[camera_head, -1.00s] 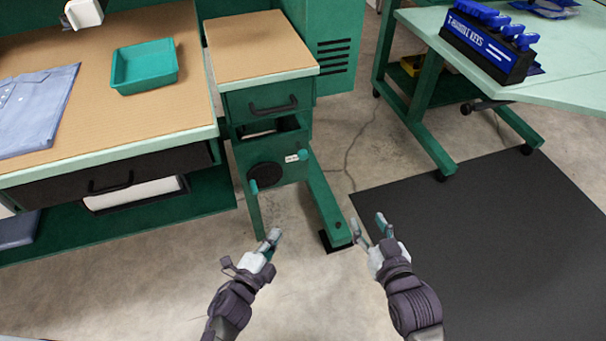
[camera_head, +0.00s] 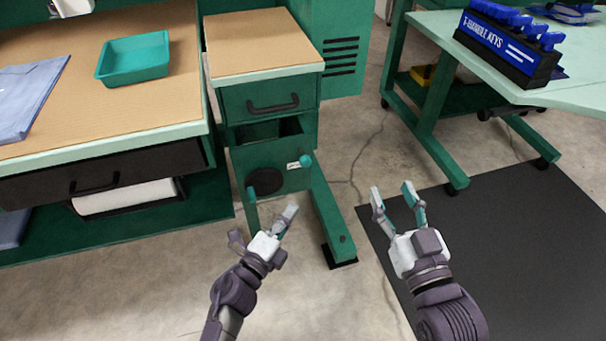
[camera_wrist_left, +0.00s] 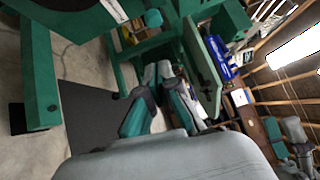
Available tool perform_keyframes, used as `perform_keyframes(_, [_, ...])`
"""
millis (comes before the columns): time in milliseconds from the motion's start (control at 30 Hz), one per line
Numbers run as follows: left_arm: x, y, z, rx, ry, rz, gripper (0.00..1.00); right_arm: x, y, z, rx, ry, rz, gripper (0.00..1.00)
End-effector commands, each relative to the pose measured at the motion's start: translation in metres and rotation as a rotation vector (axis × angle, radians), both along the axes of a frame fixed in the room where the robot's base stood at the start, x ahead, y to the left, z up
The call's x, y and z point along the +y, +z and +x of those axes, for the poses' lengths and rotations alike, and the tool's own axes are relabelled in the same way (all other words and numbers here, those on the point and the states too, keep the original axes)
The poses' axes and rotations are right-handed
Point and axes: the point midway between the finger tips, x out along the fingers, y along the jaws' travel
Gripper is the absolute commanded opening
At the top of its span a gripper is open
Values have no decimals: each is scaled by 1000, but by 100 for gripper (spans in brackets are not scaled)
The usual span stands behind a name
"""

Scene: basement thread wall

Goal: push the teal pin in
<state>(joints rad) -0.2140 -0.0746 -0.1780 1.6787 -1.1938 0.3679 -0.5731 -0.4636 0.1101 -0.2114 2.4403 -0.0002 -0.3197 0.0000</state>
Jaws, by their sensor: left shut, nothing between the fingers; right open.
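The teal pin (camera_head: 305,161) has a round end and sticks out of the front of the green cabinet, just right of a small white label (camera_head: 293,165). In the left wrist view the pin (camera_wrist_left: 153,18) shows near the top edge, above and apart from the fingertips. My left gripper (camera_head: 291,210) is shut and empty, below and slightly left of the pin in the head view. My right gripper (camera_head: 391,190) is open and empty, to the right of the cabinet's foot. How far the pin is in cannot be told.
A second teal knob (camera_head: 252,192) and a black disc (camera_head: 265,180) are on the lower cabinet. The cabinet's green foot (camera_head: 330,225) reaches forward. A drawer handle (camera_head: 273,106) juts out above. A black mat (camera_head: 500,250) lies on the floor at right.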

Motion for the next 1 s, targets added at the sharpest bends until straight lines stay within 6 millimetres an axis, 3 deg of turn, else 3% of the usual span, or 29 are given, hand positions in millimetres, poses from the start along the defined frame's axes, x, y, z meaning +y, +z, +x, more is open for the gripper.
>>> perform_keyframes(400, [-42,7,77,-3,-1,-2,0,5,43,-7,-268,16,72,50])
perform_keyframes(533, [-32,9,96,-2,1,1,0,5,53,-11,-321,20,87,50])
perform_keyframes(700, [-29,11,108,0,0,-1,0,6,62,-15,-376,23,103,50])
perform_keyframes(1000, [-27,11,111,1,0,0,0,6,64,-16,-388,23,106,50])
